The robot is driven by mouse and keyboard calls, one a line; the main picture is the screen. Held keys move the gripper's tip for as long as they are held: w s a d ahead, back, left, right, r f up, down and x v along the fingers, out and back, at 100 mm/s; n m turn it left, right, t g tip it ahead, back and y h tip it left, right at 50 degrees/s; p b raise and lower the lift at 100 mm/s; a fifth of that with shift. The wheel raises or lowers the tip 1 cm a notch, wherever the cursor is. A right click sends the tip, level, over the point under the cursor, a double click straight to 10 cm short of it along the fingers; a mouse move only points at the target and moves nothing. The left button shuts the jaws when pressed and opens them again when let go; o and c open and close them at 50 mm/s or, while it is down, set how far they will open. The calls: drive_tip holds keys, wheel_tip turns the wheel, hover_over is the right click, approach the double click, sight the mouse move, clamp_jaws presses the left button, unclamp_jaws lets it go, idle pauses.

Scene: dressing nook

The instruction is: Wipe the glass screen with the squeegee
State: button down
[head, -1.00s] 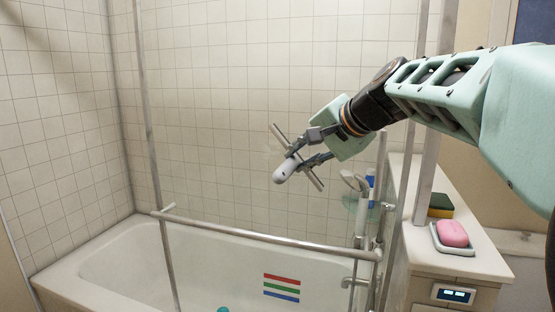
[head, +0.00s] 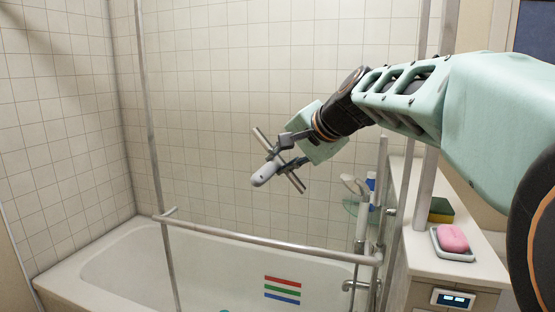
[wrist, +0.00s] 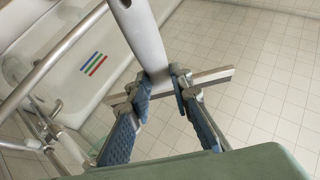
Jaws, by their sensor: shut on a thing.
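The squeegee has a pale grey handle (head: 264,174) and a thin metal crossbar. My gripper (head: 283,152) is shut on the squeegee and holds it in the air above the bath, with the crossbar tilted from upper left to lower right. In the wrist view, the handle (wrist: 145,42) rises between my fingertips (wrist: 161,86) and the crossbar runs behind them. The clear glass screen (head: 205,125) spans between upright metal posts, with a horizontal rail below. I cannot tell whether the squeegee touches the glass.
The white bathtub (head: 110,262) has red, green and blue stripes (head: 282,290). A metal rail (head: 265,240) crosses in front of it. On the right, a ledge (head: 470,268) holds a pink soap (head: 452,238) in a dish and a sponge (head: 440,210). Tap fittings (head: 362,230) stand beside the post.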

drive_tip(key=a, duration=0.1)
drive_tip(key=w+a+p, duration=0.1)
drive_tip(key=a, duration=0.1)
drive_tip(key=shift+w+a, duration=0.15)
drive_tip(key=shift+a, duration=0.1)
idle(0.4)
drive_tip(key=s+a, duration=0.2)
drive_tip(key=s, duration=0.3)
drive_tip(key=shift+s, duration=0.4)
drive_tip(key=shift+s+a+r, duration=0.1)
drive_tip(key=shift+r, duration=0.05)
drive_tip(key=s, duration=0.2)
drive_tip(key=shift+s+a+b, duration=0.3)
drive_tip(key=shift+a, duration=0.05)
drive_tip(key=shift+w, duration=0.1)
